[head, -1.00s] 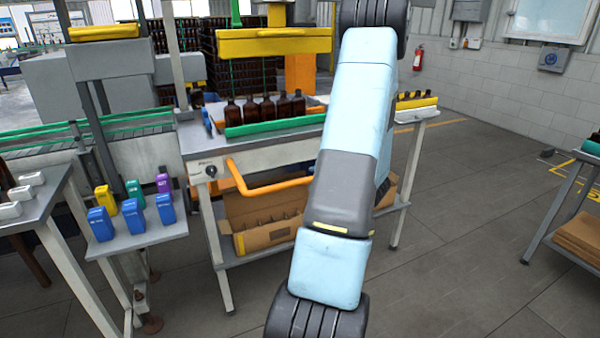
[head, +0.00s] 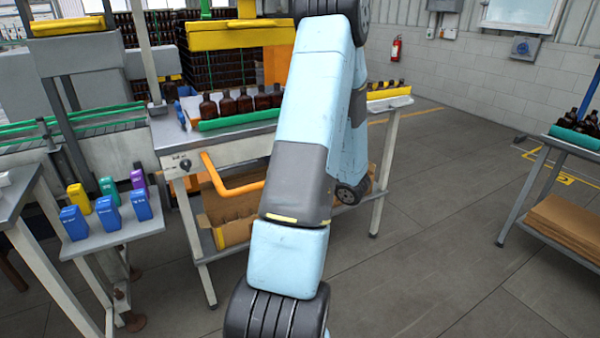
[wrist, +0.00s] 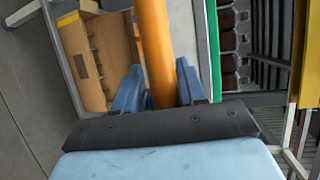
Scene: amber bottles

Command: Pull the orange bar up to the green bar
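The orange bar (head: 232,188) is a bent handle at the front of the bottle table, below its top; its right part is hidden behind my arm. In the wrist view the orange bar (wrist: 154,45) runs between the two blue fingers of my gripper (wrist: 161,88). A finger lies close against each side, with no clear gap, so the gripper looks shut on it. My gripper is hidden in the head view. The green bar (head: 238,120) lies along the table top in front of a row of amber bottles; the green bar also shows in the wrist view (wrist: 214,50), right of the orange bar and apart from it.
A cardboard box (head: 236,230) stands on the lower shelf under the orange bar. A small shelf (head: 113,237) with several coloured containers is at left. A table (head: 577,146) with bottles and flat cardboard is at far right. The floor (head: 440,240) between is clear.

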